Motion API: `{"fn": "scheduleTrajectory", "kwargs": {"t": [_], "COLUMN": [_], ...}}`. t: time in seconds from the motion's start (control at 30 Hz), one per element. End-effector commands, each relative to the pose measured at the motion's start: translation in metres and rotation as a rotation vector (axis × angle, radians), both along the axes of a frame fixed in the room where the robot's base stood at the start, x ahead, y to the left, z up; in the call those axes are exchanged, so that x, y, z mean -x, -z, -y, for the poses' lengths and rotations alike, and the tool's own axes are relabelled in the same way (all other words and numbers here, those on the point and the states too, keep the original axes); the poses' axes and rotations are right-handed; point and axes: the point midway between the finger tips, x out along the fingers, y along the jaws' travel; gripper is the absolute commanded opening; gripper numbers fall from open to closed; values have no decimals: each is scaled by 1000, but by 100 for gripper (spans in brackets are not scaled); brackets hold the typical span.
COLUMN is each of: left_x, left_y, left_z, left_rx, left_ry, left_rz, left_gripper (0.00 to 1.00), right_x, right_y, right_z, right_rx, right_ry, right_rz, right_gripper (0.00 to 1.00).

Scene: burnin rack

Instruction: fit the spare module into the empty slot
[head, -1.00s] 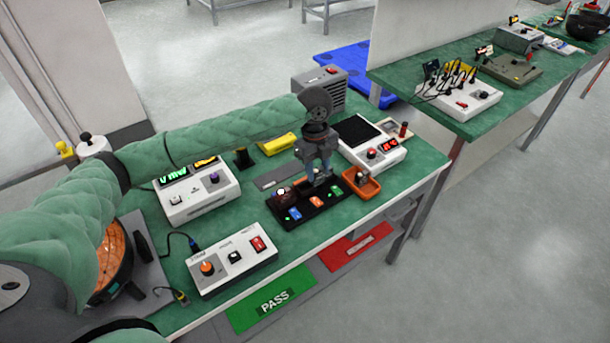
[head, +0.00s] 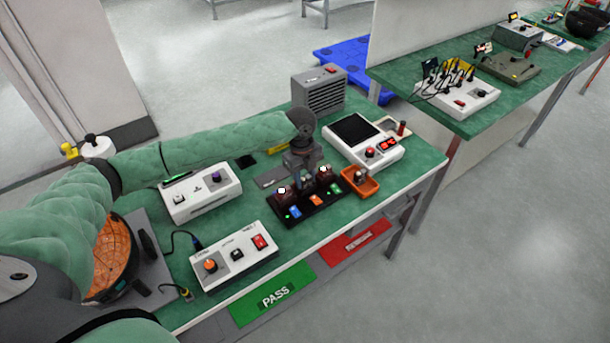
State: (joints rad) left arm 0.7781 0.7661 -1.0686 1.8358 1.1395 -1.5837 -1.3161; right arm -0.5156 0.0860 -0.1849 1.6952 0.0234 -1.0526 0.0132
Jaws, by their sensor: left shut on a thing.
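The black rack (head: 318,209) lies near the front of the green bench, with blue, orange and green labels along its front. A dark module with a lit white lamp (head: 281,194) stands at its left end, and another lit module (head: 325,173) stands at its right end. My left gripper (head: 303,181) points down over the middle of the rack, between these two. It is shut on the spare module, which is dark and mostly hidden by the fingers. I cannot tell whether it is seated in the middle slot. My right gripper is not in view.
An orange bin (head: 360,182) stands close right of the rack. A white tester (head: 352,132) is behind it, and a grey vented box (head: 319,92) at the back. White control boxes (head: 234,257) stand left of the rack. My left arm crosses above the bench.

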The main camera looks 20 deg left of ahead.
Motion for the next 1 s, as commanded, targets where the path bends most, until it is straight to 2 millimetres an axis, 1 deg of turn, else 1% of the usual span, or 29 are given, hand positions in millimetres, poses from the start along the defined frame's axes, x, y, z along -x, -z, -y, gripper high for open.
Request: {"fn": "scheduleTrajectory", "kwargs": {"t": [0.27,0.57,0.77,0.8,0.9,1.0], "left_x": [0,1,2,3,4,4], "left_y": [2,11,17,18,20,21], "left_z": [0,0,0,0,0,0], "left_rx": [0,-1,-1,-2,-3,-3], "left_ry": [0,0,1,1,1,0], "left_rz": [0,-3,-7,-7,-10,-12], "left_gripper": [13,13,13,40,58,58], "right_x": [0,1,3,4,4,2], "right_y": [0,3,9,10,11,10], "right_z": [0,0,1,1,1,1], "right_rx": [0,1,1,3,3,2], "right_ry": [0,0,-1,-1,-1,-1], "right_rz": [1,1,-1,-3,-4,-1], "right_gripper": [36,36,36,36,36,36]}}
